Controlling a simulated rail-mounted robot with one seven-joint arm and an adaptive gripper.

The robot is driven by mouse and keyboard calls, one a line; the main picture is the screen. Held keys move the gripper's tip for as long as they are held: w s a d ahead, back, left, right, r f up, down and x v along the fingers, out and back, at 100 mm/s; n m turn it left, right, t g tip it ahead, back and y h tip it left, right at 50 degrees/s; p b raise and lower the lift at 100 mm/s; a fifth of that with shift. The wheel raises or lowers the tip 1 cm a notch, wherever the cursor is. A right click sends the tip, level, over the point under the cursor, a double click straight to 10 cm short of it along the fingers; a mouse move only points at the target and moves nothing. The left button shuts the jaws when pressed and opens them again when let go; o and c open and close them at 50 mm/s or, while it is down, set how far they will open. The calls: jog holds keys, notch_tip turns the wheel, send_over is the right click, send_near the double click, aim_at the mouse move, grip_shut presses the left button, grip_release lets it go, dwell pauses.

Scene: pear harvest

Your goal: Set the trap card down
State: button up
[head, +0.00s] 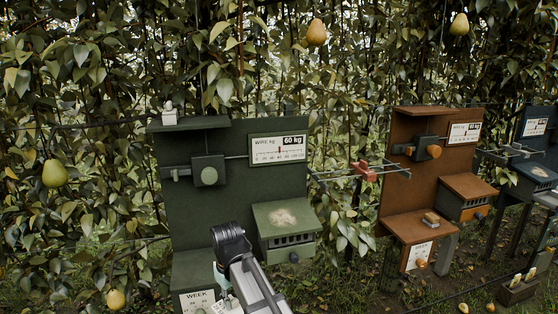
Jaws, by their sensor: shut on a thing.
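My gripper (222,283) is at the bottom middle, low in front of the green station, beside its low shelf (196,268). My own arm and its black joint hide much of it. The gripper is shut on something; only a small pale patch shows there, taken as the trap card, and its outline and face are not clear. I cannot tell whether it touches the shelf. The shelf's front carries a white label reading "WEEK" (197,301), cut by the picture's lower edge.
The green board (230,222) has a wire gauge (278,148) and a vented box with a sloped lid (284,214) right of my arm. A brown station (398,185) and a blue one (536,155) stand to the right. Pears (55,173) hang in the leafy hedge behind.

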jog(key=d+f+m, duration=0.2)
jog(key=d+m, duration=0.2)
jog(key=d, duration=1.1)
jog(key=d+f+m, duration=0.2)
jog(key=d+m, duration=0.2)
jog(key=d, duration=1.1)
jog(key=shift+s+d+f+m, duration=0.15)
jog(key=shift+s+f+m, duration=0.15)
jog(key=shift+s+f, duration=0.1)
